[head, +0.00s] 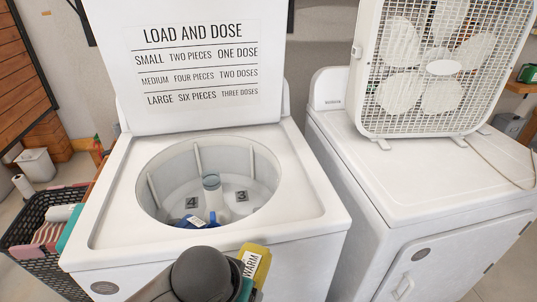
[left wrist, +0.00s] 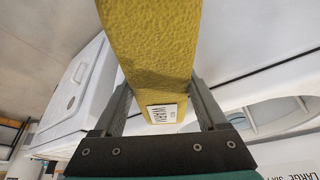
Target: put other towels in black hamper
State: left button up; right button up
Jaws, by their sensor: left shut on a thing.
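My left gripper (head: 246,280) is shut on a folded yellow towel (head: 258,258) with a white "WARM" tag, in front of the washer's front edge. In the left wrist view the yellow towel (left wrist: 150,45) is between both fingers. The black hamper (head: 62,274) stands on the floor left of the washer, holding pink striped, white and teal cloth items (head: 50,232). A blue item (head: 190,222) is at the near side of the washer tub, partly hidden. My right gripper is out of view.
The white washer (head: 110,255) has its lid (head: 200,100) raised, with tags marked 4 and 3 inside its tub. A white dryer (head: 420,190) with a box fan (head: 440,67) on top stands to the right. A white bin (head: 37,165) is behind the hamper.

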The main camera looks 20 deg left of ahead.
aim_at(56, 236)
jog(key=k+j, duration=0.15)
jog(key=j, duration=0.25)
jog(key=k+j, duration=0.1)
jog(key=j, duration=0.25)
jog(key=k+j+u, duration=0.1)
jog(key=j, duration=0.3)
jog(key=k+j, duration=0.2)
jog(key=j, duration=0.2)
jog(key=j+u, duration=0.25)
jog(key=j, duration=1.6)
jog(key=i+j, duration=0.55)
jog(key=i+j+u, duration=0.1)
jog(key=i+j, duration=0.4)
jog(key=i, duration=0.2)
